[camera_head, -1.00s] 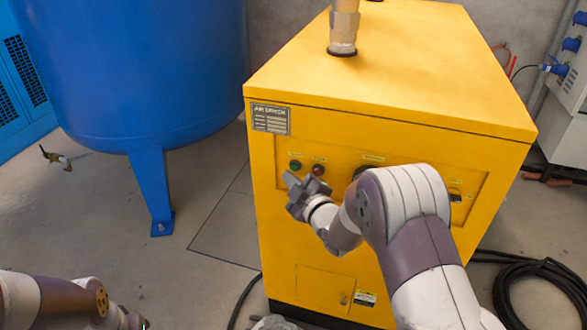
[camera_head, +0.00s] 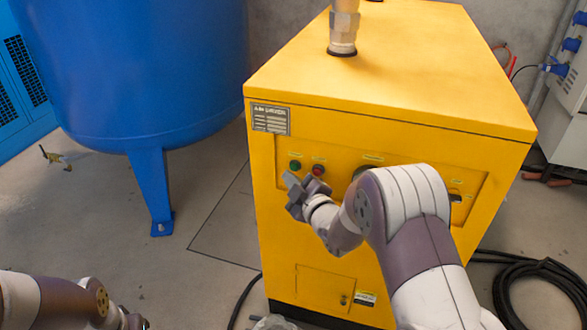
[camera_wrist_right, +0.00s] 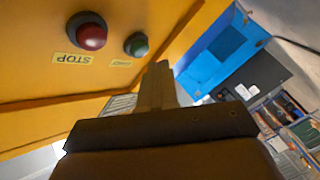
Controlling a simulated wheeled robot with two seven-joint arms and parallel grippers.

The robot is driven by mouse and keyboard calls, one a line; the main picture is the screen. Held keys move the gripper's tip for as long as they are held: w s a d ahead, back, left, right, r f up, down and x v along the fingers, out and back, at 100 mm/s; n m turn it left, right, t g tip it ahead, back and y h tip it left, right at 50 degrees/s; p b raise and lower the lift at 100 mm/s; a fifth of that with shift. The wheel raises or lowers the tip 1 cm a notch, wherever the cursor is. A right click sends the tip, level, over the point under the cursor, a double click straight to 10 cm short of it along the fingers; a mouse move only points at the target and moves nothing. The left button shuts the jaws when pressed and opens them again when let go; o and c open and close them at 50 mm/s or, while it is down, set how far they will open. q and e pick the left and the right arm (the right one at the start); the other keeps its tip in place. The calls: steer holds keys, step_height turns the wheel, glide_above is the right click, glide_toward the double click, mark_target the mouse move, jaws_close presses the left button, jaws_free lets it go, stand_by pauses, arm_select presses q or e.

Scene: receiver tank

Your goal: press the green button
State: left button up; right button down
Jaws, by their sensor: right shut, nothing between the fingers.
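The green button (camera_head: 295,165) is on the recessed front panel of the yellow air dryer (camera_head: 400,75), left of the red button (camera_head: 318,170). In the right wrist view the green button (camera_wrist_right: 136,44) is beside the red stop button (camera_wrist_right: 88,32). My right gripper (camera_head: 292,182) is just below the green button in the head view, with its fingers together and empty. In the wrist view its shut fingers (camera_wrist_right: 156,84) reach up close to the green button, and a small gap appears between them. My left arm shows at the lower left, but its gripper's fingers cannot be made out.
A large blue tank (camera_head: 150,70) stands left of the dryer. A brass fitting (camera_head: 343,30) rises from the dryer's top. Black hose (camera_head: 540,285) lies coiled on the floor at right. The floor between tank and dryer is mostly clear.

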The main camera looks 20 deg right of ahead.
steer(key=shift+w, duration=0.15)
steer(key=shift+w+d, duration=0.2)
steer(key=shift+d, duration=0.05)
steer(key=shift+w+d+b, duration=0.2)
steer(key=shift+w+b, duration=0.1)
steer(key=shift+w, duration=0.1)
stand_by(0.9)
stand_by(0.3)
steer(key=shift+s+a, duration=0.45)
steer(key=shift+s, duration=0.25)
steer(key=s+a, duration=0.2)
steer(key=s, duration=0.2)
steer(key=shift+s+a, duration=0.1)
steer(key=shift+a, duration=0.3)
stand_by(0.4)
